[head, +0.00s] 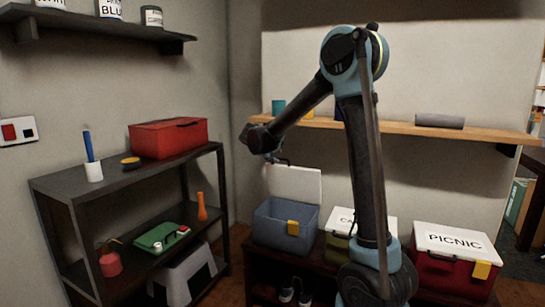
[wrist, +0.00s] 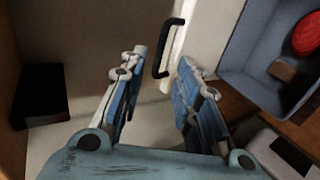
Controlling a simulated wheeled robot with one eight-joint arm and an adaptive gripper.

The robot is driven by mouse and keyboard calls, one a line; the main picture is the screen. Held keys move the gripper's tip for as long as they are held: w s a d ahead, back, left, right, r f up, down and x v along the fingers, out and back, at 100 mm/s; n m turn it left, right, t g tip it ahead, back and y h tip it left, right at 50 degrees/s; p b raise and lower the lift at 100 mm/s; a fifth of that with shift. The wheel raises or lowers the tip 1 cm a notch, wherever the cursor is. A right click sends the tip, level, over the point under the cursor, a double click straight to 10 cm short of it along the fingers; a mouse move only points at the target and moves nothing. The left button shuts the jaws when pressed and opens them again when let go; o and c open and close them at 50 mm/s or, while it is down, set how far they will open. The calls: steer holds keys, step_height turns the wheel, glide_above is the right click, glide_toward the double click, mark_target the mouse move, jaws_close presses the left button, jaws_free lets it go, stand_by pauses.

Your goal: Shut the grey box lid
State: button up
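My gripper (head: 284,161) is near the lid's top edge. In the wrist view my gripper (wrist: 162,60) is open, its two fingers well apart. A black handle (wrist: 167,62) shows in the gap near the fingertips; I cannot tell whether they touch it. The grey box (wrist: 243,80) is at upper right there, with a red round thing (wrist: 308,34) and a brown piece inside.
A green box with a pale lid (head: 345,219) and the red PICNIC box (head: 450,270) stand to the right. A wooden wall shelf (head: 405,127) runs above. A dark rack (head: 125,172) with a red toolbox (head: 168,137) stands at left.

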mark_target(281, 159)
steer(key=shift+x, duration=4.8)
jaws_close()
steer(key=shift+s, duration=0.1)
